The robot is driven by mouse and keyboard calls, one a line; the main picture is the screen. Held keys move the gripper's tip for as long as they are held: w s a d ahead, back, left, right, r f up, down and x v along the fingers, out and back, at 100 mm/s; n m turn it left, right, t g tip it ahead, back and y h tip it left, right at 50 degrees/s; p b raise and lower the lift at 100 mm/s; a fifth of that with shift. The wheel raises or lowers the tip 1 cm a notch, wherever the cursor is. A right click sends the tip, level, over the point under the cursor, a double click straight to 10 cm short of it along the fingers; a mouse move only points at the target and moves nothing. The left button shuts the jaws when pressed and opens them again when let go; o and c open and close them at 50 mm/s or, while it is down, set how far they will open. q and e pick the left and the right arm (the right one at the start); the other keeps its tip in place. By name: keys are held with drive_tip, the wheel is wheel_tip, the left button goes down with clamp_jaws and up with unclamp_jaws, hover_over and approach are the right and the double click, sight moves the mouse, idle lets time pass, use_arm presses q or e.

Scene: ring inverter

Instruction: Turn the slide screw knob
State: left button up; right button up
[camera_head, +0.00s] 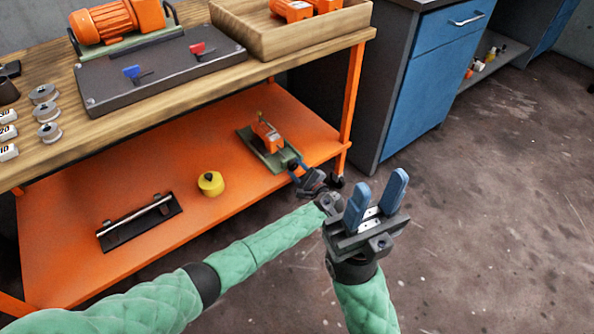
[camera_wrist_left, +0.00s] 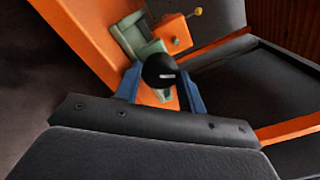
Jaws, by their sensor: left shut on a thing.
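The slide screw device, a green base with an orange block (camera_head: 266,137), stands on the orange lower shelf of the workbench. Its black round knob (camera_head: 293,165) is at the end facing my left arm. My left gripper (camera_head: 298,170) is at this end with its blue fingers on either side of the knob. In the left wrist view the knob (camera_wrist_left: 160,71) sits between the two blue fingers (camera_wrist_left: 160,92), and the gripper is shut on it. My right gripper (camera_head: 376,201) is raised in front of the shelf, its blue fingers apart and empty.
On the orange shelf (camera_head: 225,150) are a yellow round part (camera_head: 211,183) and a black holder with a metal rod (camera_head: 140,222). The wooden tabletop (camera_head: 200,97) is above the device. An orange table leg (camera_head: 352,95) and a blue cabinet (camera_head: 425,95) stand to the right.

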use_arm(q)
drive_tip(key=shift+f, duration=0.1)
drive_tip(key=o, duration=0.9)
drive_tip(key=shift+s, duration=0.1)
drive_tip(key=shift+o, duration=0.4)
drive_tip(key=shift+a, duration=0.1)
